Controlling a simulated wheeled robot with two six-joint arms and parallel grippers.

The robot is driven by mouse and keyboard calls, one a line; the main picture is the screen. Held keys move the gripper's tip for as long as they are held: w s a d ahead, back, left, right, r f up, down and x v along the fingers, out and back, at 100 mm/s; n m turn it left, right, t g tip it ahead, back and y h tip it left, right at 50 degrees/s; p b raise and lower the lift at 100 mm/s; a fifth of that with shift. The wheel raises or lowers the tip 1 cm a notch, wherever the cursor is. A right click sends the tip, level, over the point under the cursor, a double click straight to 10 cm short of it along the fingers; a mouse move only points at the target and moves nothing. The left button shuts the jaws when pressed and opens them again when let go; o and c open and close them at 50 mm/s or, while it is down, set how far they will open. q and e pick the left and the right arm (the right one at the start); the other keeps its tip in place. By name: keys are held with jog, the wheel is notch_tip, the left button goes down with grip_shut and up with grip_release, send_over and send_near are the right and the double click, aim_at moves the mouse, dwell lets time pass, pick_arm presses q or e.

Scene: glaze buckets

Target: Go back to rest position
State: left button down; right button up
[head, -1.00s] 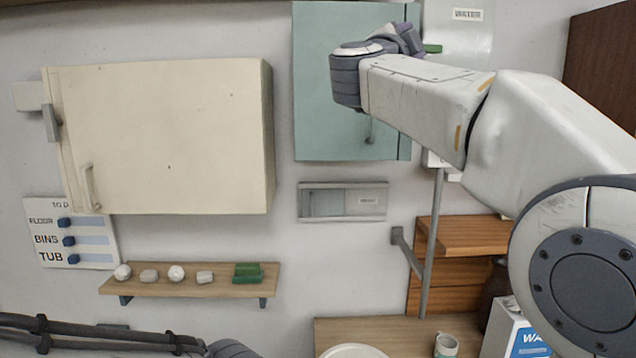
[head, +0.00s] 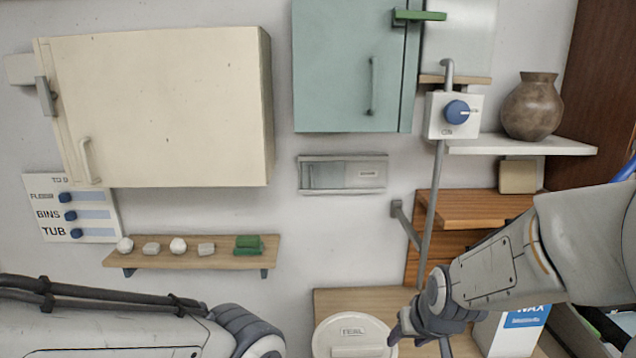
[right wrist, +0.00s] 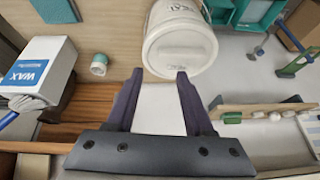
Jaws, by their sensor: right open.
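My right gripper (head: 412,334) is low in the head view, at the right side of a white lidded bucket (head: 352,338) labelled TEAL. In the right wrist view the two dark fingers of my right gripper (right wrist: 160,74) are spread with nothing between them. A white bucket (right wrist: 180,42) lies beyond the fingertips in that view, apart from them as far as I can tell. My left arm comes in at the bottom left of the head view, but its gripper is out of frame.
A white WAX box (head: 518,328) stands right of my right gripper; a small cup (right wrist: 98,65) shows in the wrist view. A vertical pipe (head: 431,215) with a blue-knobbed box (head: 453,115) rises behind. A cream cabinet (head: 160,110), teal cabinet (head: 345,70) and small shelf (head: 190,252) are on the wall.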

jog(key=s+d+f+g, duration=0.25)
jog(key=s+f, duration=0.25)
jog(key=s, duration=0.4)
jog(key=s+a+f+n+g+b, duration=0.3)
jog(key=s+a+f+n+b, duration=0.4)
jog(key=s+a+b, duration=0.5)
notch_tip(320, 180, down, 3)
jog(key=a+b, duration=0.2)
jog(key=b, duration=0.2)
jog(key=shift+s+a+r+n, duration=0.15)
jog(key=shift+s+r+n, duration=0.05)
jog(key=shift+s+n, duration=0.15)
